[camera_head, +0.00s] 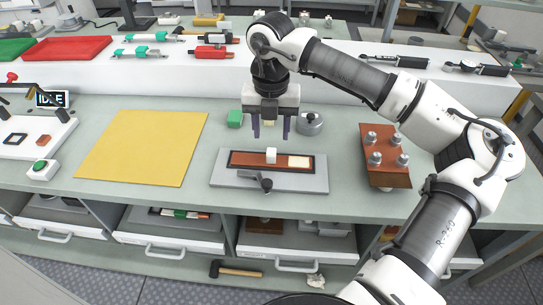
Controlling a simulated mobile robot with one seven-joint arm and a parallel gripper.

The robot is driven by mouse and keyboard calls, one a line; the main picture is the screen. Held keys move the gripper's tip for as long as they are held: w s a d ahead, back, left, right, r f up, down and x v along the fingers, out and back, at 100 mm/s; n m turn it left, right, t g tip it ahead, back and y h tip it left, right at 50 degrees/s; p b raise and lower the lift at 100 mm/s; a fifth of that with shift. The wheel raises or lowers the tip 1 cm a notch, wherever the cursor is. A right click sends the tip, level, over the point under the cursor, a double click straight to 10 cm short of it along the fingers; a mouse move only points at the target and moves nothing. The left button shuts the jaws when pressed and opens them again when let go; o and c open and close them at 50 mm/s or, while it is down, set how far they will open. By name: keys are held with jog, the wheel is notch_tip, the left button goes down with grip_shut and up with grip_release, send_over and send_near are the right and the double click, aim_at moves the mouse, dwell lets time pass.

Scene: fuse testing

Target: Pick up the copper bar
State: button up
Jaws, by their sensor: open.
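My gripper (271,130) is open and points down above the back edge of a grey plate on the bench. Its two dark fingers are apart, with a small pale piece showing between them that I cannot identify. A flat reddish-brown strip (248,159), which looks like the copper bar, lies in a dark frame on the grey plate (225,178). A small white block (271,155) stands at its middle and a pale square (299,162) lies at its right end. My fingertips are a little behind and above the strip, apart from it.
A copper-brown block with several metal posts (384,178) stands at right. A dark lever (262,181) sits on the plate's front. A yellow mat (140,148) lies at left.

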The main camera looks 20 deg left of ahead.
aim_at(271, 151)
jog(key=shift+w+f+p, duration=0.1)
jog(key=shift+f+p, duration=1.15)
jog(key=shift+f, duration=2.65)
grip_shut()
